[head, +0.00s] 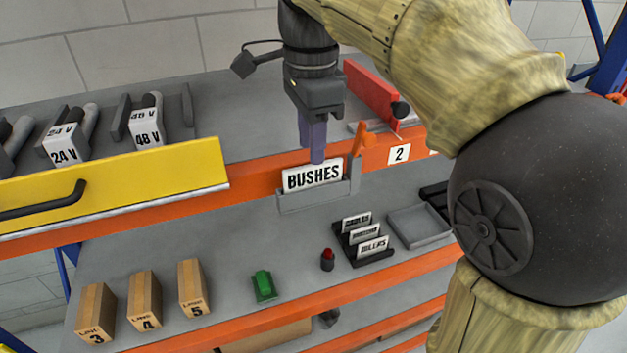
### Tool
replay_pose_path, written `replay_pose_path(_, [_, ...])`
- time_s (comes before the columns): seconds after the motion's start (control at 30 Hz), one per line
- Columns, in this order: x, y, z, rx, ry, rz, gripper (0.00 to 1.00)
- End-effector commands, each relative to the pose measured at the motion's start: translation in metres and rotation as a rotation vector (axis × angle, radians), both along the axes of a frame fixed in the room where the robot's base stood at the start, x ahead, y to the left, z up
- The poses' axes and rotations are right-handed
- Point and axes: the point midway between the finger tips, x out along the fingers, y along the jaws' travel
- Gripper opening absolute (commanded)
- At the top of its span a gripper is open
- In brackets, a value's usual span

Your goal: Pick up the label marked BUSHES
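The label marked BUSHES (313,178) is a white card with black letters. It stands in a grey holder (300,202) on the front of the orange shelf beam. My gripper (316,158) points down right above the label, its purple fingers seen nearly edge-on. The fingertips reach the label's top edge in the picture. I cannot tell whether they touch or grip it, or how wide they are apart.
An orange lever (358,138) stands just right of the holder, with a red panel (371,92) behind. A yellow front with a black handle (120,185) is at left. The lower shelf holds wooden boxes (145,299), a green object (263,286) and a black card rack (372,257).

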Motion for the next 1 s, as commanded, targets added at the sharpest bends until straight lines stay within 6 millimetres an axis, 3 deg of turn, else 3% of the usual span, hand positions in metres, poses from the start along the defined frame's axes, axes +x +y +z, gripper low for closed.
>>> replay_pose_path(0.17, [-0.001,-0.001,-0.007,-0.001,0.003,0.000,0.33])
replay_pose_path(0.57, [-0.001,-0.004,-0.049,0.000,0.001,-0.003,0.33])
replay_pose_path(1.0, [-0.001,-0.003,-0.052,0.000,0.000,-0.003,0.33])
